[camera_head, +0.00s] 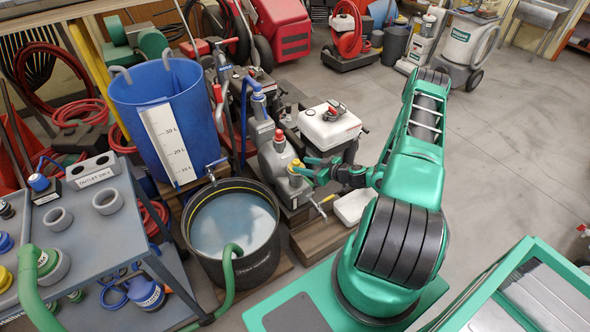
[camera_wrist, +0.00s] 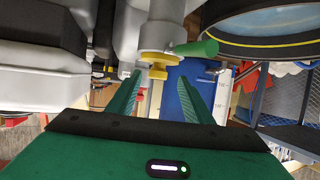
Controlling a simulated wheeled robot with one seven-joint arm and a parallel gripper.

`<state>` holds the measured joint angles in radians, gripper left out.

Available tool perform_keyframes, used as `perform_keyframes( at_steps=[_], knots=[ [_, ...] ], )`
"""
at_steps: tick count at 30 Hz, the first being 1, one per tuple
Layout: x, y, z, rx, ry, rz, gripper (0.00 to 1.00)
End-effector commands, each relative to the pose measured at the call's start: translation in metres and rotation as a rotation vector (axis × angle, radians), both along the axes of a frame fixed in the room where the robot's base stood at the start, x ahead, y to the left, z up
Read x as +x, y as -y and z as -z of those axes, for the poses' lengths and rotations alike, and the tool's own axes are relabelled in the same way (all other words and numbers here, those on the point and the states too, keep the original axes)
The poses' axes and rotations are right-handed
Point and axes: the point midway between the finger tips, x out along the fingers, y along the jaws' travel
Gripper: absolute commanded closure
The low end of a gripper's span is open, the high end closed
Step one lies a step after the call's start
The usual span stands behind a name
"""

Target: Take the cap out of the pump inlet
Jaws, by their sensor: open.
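The grey pump (camera_head: 275,158) stands in the middle of the head view, beside the black water tub. A yellow cap (camera_head: 296,164) sits at its inlet, partly hidden by my gripper. In the wrist view the yellow cap (camera_wrist: 155,66) shows below a grey pipe end, with a wider yellow ring above a narrower yellow knob. My gripper (camera_head: 312,172) reaches in from the right at the cap. In the wrist view my gripper (camera_wrist: 160,76) is open, with one green finger on each side of the cap's knob. I see no contact between fingers and cap.
A black tub (camera_head: 255,262) of water with a green hose stands at front left of the pump. A blue barrel (camera_head: 140,100) is behind it. A white-tanked engine unit (camera_head: 328,128) is close right. A green tapered part (camera_wrist: 196,48) juts out beside the cap. Open floor lies at right.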

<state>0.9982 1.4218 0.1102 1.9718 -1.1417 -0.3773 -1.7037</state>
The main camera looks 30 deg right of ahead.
Motion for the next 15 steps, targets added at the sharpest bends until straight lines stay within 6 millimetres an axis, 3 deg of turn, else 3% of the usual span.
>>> perform_keyframes(
  at_steps=[9, 15],
  knots=[
    [0.037, -0.008, 0.01, 0.0, 0.001, -0.002, 0.54],
    [0.048, -0.011, 0.015, 0.001, 0.0, 0.0, 0.54]
  ],
)
